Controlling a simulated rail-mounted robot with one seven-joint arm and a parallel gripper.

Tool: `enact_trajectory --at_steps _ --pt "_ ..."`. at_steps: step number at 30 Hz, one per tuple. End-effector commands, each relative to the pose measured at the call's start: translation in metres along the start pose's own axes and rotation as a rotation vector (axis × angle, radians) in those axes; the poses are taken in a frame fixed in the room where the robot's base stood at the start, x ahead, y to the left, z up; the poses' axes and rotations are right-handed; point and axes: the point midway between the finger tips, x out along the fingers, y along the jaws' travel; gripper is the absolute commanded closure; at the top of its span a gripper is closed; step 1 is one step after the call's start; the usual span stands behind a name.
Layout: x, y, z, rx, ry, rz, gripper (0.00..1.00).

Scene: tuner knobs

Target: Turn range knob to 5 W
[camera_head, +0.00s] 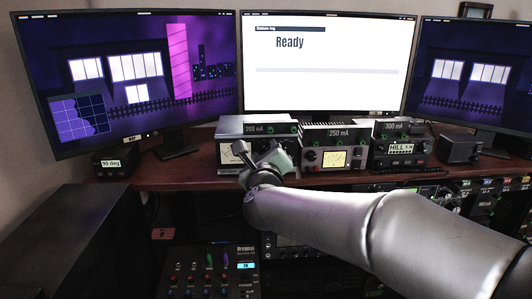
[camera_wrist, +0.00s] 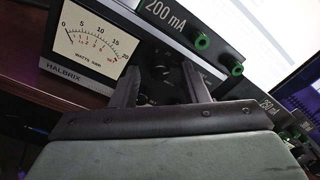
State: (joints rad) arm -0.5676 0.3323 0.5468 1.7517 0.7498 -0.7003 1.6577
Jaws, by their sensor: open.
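The wattmeter (camera_head: 229,155) is the left instrument on the desk shelf, under the "200 mA" label. In the wrist view its white dial (camera_wrist: 95,45) reads 0 to 20 watts and carries the name HALBRIX. My gripper (camera_head: 256,148) is at the front of this unit in the head view. In the wrist view my gripper (camera_wrist: 160,75) is open, its two dark fingers pointing at the dark panel right of the dial. Dark round shapes show between the fingers, but I cannot tell which is the range knob or read its setting. Contact with the fingers is unclear.
A "250 mA" meter unit (camera_head: 333,157) stands close on the right, then a "300 mA" unit (camera_head: 400,147). A "200 mA" box (camera_wrist: 178,22) with green terminals (camera_wrist: 202,42) sits above the panel. Monitors (camera_head: 325,65) stand behind. A mixer (camera_head: 208,270) is below.

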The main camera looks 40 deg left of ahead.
Motion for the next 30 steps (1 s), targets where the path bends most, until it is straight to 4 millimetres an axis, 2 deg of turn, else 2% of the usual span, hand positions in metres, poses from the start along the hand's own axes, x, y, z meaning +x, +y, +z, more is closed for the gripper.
enact_trajectory --at_steps 2,3,7,20,30 --pt "-0.0002 0.0001 0.0 0.0 0.0 0.0 0.59" --pt "-0.0002 0.0001 0.0 0.0 0.0 0.0 0.65" --pt "-0.0003 0.0 0.0 0.0 0.0 0.0 1.0" --pt "-0.0005 0.0012 -0.0012 -0.057 -0.003 -0.003 1.0" --pt "-0.0004 0.0023 -0.0033 -0.306 -0.015 -0.013 1.0"
